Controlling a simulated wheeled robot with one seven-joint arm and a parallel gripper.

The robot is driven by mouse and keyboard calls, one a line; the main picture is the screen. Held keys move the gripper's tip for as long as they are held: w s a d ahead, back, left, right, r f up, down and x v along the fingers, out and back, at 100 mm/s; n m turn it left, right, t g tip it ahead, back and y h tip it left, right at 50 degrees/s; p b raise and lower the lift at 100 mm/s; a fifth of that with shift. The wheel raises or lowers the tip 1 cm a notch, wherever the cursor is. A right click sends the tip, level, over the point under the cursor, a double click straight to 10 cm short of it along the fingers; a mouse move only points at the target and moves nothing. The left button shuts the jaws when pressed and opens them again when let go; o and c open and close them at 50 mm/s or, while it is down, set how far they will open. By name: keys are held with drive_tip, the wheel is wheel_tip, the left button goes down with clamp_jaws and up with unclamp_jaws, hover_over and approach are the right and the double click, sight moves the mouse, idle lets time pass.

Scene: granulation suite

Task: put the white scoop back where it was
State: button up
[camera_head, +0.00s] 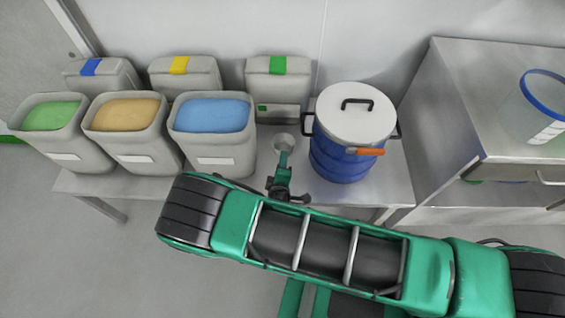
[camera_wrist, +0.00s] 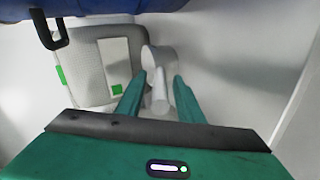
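The white scoop (camera_wrist: 158,62) is in the middle of the wrist view, its bowl beyond my fingertips and its handle running back between my fingers. In the head view the scoop (camera_head: 284,139) shows small, between the blue-powder bin and the blue drum. My gripper (camera_wrist: 160,80) has a finger on each side of the handle, with a visible gap on both sides, so it looks open around it. In the head view my gripper (camera_head: 283,160) points toward the back wall. I cannot tell what the scoop rests on.
Bins of green (camera_head: 52,133), tan (camera_head: 126,133) and blue powder (camera_head: 213,130) stand left on the steel table (camera_head: 370,195). A green-marked grey container (camera_head: 278,72) stands behind. A blue drum (camera_head: 340,160) with a white lid is close right. A steel cabinet (camera_head: 450,130) stands farther right.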

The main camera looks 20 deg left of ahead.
drive_tip(key=v, duration=1.2)
drive_tip(key=shift+r, duration=0.15)
idle(0.4)
